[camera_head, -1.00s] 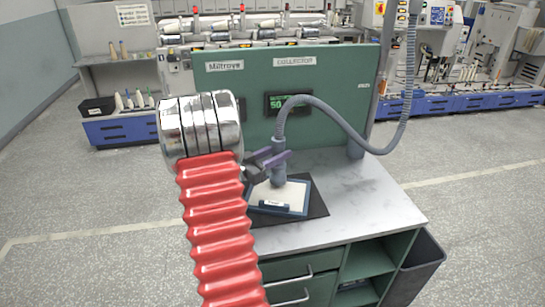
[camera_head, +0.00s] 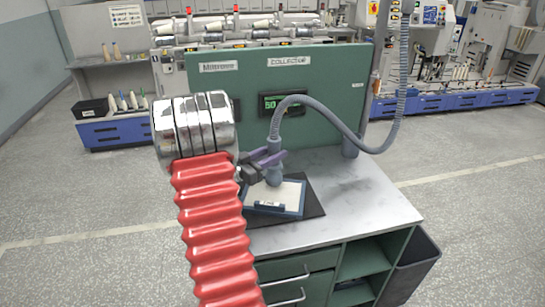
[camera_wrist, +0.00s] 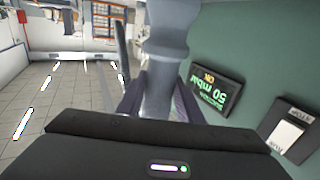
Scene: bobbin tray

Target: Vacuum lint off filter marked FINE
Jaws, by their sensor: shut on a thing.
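A filter (camera_head: 301,212) with a blue frame and pale panel lies on a dark mat (camera_head: 316,199) on the bench. A small label (camera_head: 268,204) sits on its front edge; its lettering is too small to read. My gripper (camera_head: 270,158) is shut on the grey vacuum nozzle (camera_head: 274,178) and holds it upright over the filter's far part. The nozzle's lower end is at or just above the panel; I cannot tell if it touches. The nozzle also fills the middle of the wrist view (camera_wrist: 163,50), between my fingers. Any lint is too small to make out.
A ribbed hose (camera_head: 345,122) arches from the nozzle to the right and up. A green panel (camera_head: 230,80) with a lit display (camera_head: 281,102) stands behind the bench (camera_head: 365,195). The bench's right side is clear. A dark bin (camera_head: 412,270) stands at its right end.

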